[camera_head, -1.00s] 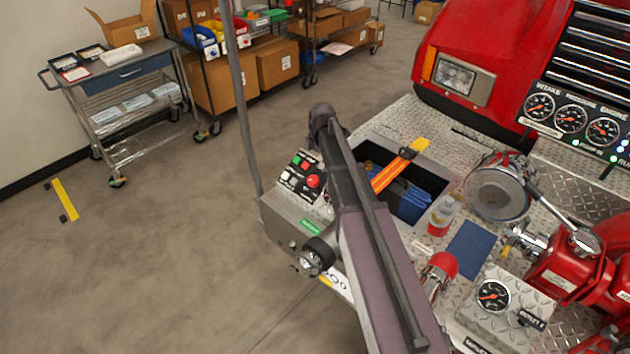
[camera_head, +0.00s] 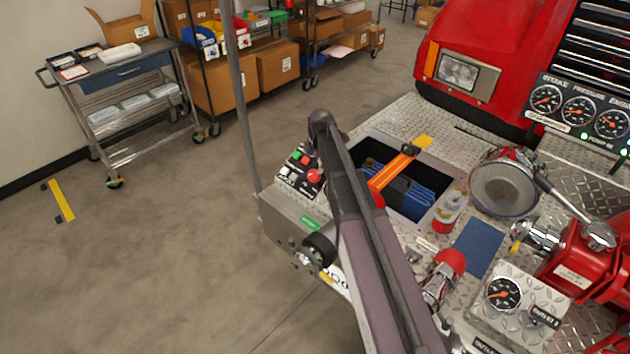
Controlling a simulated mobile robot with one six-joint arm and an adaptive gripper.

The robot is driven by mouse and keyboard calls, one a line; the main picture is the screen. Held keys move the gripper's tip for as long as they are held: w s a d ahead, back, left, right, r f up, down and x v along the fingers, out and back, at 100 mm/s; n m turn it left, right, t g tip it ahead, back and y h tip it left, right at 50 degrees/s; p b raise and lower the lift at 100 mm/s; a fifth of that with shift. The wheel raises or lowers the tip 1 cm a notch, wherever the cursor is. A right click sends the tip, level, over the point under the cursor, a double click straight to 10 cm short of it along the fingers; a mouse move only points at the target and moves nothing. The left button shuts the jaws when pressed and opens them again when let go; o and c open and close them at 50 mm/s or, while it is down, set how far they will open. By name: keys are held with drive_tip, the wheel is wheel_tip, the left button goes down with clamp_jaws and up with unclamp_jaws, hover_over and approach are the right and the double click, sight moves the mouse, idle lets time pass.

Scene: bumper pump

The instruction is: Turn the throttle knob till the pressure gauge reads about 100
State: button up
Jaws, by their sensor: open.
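The pressure gauge (camera_head: 580,111) is the middle one of three round dials on the black panel at the upper right. It has a black face, and its needle is too small to read for sure. I cannot make out the throttle knob for certain in this view. My arm (camera_head: 375,240) reaches up from the bottom edge to a dark joint at the middle and hides part of the bumper deck. My gripper is not visible.
The diamond-plate bumper deck (camera_head: 405,120) carries an open bin (camera_head: 408,205), a bottle (camera_head: 450,212), a large round metal cap (camera_head: 505,185), red valves (camera_head: 590,260) and another gauge (camera_head: 504,293). A button box (camera_head: 300,172) stands at its left.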

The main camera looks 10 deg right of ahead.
sight(315, 173)
drive_tip(key=shift+w+a+f+b, duration=0.1)
drive_tip(key=shift+w+f+b, duration=0.15)
drive_tip(key=shift+f+b, duration=0.95)
drive_tip(key=shift+w+f+b, duration=0.25)
drive_tip(key=shift+f+b, duration=0.8)
drive_tip(key=shift+f, duration=0.2)
drive_tip(key=shift+w+a+f+b, duration=0.1)
drive_tip(key=shift+w+f+b, duration=0.15)
drive_tip(key=shift+f+b, duration=0.95)
drive_tip(key=shift+f, duration=0.1)
drive_tip(key=shift+d, duration=0.1)
drive_tip(key=c, duration=1.2)
